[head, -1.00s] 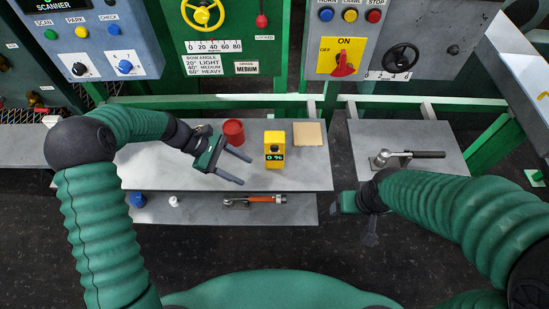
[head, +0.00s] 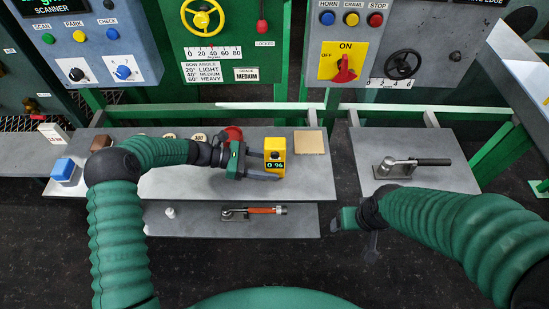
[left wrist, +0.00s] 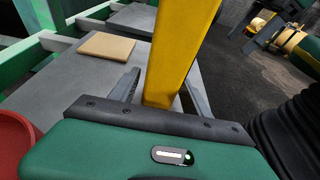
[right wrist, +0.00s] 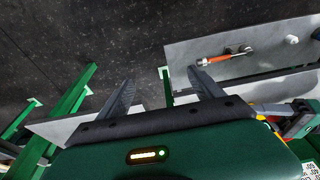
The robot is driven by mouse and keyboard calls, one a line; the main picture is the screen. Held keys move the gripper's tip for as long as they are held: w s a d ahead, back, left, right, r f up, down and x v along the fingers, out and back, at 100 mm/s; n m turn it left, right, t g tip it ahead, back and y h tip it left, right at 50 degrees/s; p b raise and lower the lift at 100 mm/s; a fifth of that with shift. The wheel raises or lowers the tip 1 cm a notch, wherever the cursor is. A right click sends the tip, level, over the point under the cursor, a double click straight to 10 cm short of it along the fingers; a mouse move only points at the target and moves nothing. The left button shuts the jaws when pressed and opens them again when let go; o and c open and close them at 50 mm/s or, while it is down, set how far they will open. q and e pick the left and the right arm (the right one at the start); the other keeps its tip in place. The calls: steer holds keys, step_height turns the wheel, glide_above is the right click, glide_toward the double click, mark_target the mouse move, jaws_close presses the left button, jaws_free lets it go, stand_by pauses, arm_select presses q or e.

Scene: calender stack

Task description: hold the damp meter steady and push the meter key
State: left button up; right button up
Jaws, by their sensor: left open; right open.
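The damp meter (head: 275,152) is a yellow upright block with a dark display reading 0 96, on the grey shelf. My left gripper (head: 266,165) is open, with its fingers reaching toward the meter from the left. In the left wrist view the yellow meter (left wrist: 175,55) stands between the open fingers; I cannot tell whether they touch it. The meter key cannot be made out clearly. My right gripper (right wrist: 160,90) is open and empty, low over the floor in front of the gap between the two shelves.
A red cup (head: 233,133) stands close behind my left gripper. A tan square pad (head: 309,142) lies right of the meter. An orange-handled tool (head: 255,211) lies on the lower shelf. A black-handled clamp (head: 412,164) is on the right shelf.

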arm_select(q)
steer(key=shift+d+f, duration=0.1)
steer(key=shift+d, duration=0.25)
steer(key=c, duration=0.8)
arm_select(e)
steer(key=shift+c, duration=0.3)
arm_select(q)
steer(key=shift+c, duration=0.2)
arm_select(e)
jaws_close()
stand_by(0.5)
